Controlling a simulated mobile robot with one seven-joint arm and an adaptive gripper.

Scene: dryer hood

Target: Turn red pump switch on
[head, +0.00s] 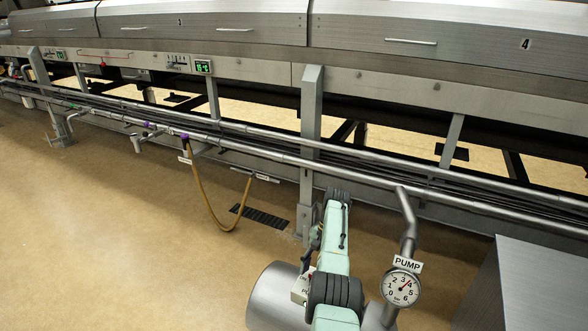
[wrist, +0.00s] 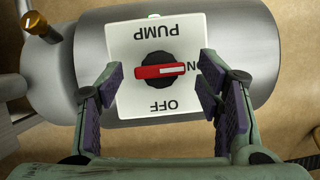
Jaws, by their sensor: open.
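The red pump switch (wrist: 160,70) is a red knob on a black round base, in the middle of a white plate (wrist: 130,103) marked PUMP and OFF, upside down in the wrist view. The knob lies level, its white mark pointing right toward lettering partly hidden by a finger; an N shows. In the head view, the white switch box (head: 302,287) is partly hidden by my arm.
The plate sits on a grey cylindrical pump (head: 268,300). A pressure gauge (head: 402,288) under a PUMP sign (head: 407,264) stands to its right on a pipe. Long metal pipes (head: 270,153) run behind. A brown hose (head: 200,200) hangs at left above open floor.

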